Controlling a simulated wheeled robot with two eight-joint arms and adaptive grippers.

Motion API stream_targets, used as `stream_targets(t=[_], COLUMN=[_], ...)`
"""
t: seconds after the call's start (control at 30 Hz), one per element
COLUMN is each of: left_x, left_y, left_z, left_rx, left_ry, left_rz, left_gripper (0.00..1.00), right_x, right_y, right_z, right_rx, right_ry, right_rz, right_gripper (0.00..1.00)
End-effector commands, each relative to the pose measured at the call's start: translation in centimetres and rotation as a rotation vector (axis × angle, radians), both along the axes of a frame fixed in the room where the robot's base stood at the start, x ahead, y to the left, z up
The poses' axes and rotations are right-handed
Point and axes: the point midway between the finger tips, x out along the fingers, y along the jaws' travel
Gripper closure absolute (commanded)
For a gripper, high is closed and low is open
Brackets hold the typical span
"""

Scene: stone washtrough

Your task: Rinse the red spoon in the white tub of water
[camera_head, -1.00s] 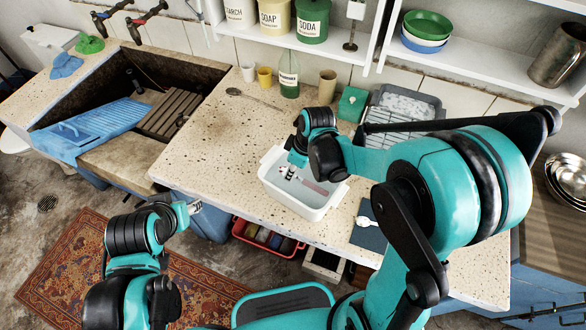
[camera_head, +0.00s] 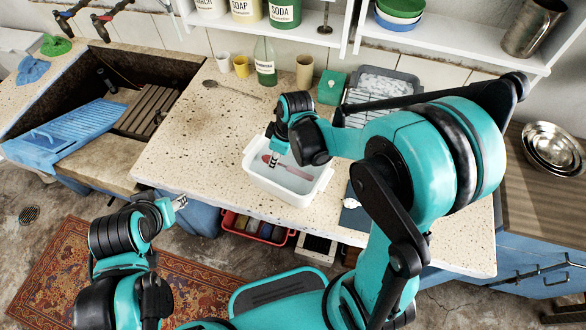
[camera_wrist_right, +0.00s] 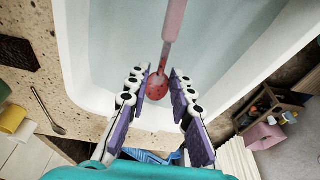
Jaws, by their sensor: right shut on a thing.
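The white tub (camera_head: 290,198) of water stands on the speckled stone counter, near its front edge. My right gripper (camera_head: 275,164) reaches down over the tub's left part. I cannot tell how deep the spoon sits. My left gripper (camera_head: 180,202) is away from the counter, in front of it over the floor; its fingers are too small to read.
A long metal spoon (camera_head: 232,90) lies behind the tub. Cups, a green bottle (camera_head: 265,65) and a wire rack (camera_head: 367,97) stand along the back. A dark blue mat (camera_head: 352,215) lies right of the tub. The counter to the tub's left is clear.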

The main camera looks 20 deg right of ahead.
Motion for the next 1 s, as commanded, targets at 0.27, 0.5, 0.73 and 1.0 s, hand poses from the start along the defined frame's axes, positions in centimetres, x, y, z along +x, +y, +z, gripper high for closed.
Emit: stream_targets(t=[0.27,0.5,0.73,1.0], left_x=[0.0,0.0,0.0,0.0], left_y=[0.0,0.0,0.0,0.0], left_z=[0.2,1.8,3.3,5.1], left_rx=[0.000,0.000,0.000,0.000], left_ry=[0.000,0.000,0.000,0.000], left_rz=[0.000,0.000,0.000,0.000], left_gripper=[0.55,0.55,0.55,0.55], right_x=[0.0,0.0,0.0,0.0], right_y=[0.0,0.0,0.0,0.0], right_z=[0.3,2.2,4.1,6.4], right_rx=[0.000,0.000,0.000,0.000], right_ry=[0.000,0.000,0.000,0.000], right_rz=[0.000,0.000,0.000,0.000], right_gripper=[1.00,1.00,1.00,1.00])
